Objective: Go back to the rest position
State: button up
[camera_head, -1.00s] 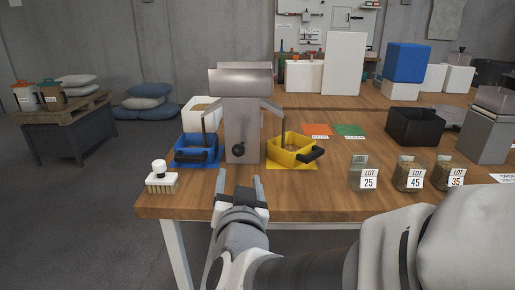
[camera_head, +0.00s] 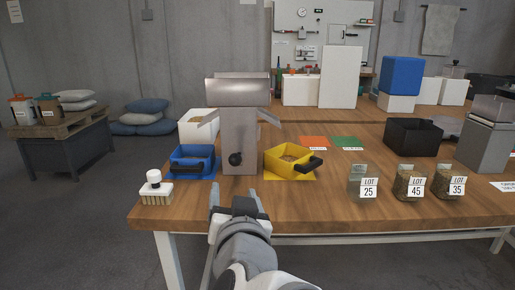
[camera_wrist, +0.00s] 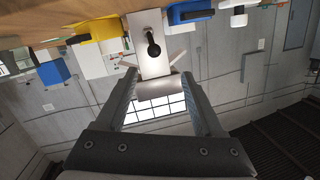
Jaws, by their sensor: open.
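My gripper (camera_head: 233,200) is open and empty, low in front of the table's near edge in the head view. In the wrist view its two fingers (camera_wrist: 163,95) stand apart with nothing between them. Beyond it on the wooden table (camera_head: 310,205) stands a grey machine (camera_head: 240,135) with a rounded top, two side chutes and a black knob. A blue bin (camera_head: 190,162) sits left of the machine and a yellow bin (camera_head: 290,160) sits right of it. The gripper touches none of these.
A white-topped brush (camera_head: 155,188) stands at the table's near left corner. Jars labelled 25 (camera_head: 363,183), 45 (camera_head: 410,185) and 35 (camera_head: 447,183) stand to the right. A black bin (camera_head: 412,137) is behind them.

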jog(key=s+d+f+g+h, duration=0.1)
jog(key=s+d+f+g, duration=0.25)
jog(key=s+d, duration=0.2)
jog(key=s+d+f+n+g+h, duration=0.1)
jog(key=s+d+f+g, duration=0.1)
jog(key=s+d+g, duration=0.35)
jog(key=s+d+f+g+h, duration=0.1)
jog(key=s+d+f+g, duration=0.15)
jog(key=d, duration=0.55)
notch_tip(320, 180, up, 28)
jog(key=p, duration=2.8)
jog(key=shift+s+a+t, duration=0.2)
jog(key=shift+s+t, duration=0.05)
jog(key=shift+t, duration=0.1)
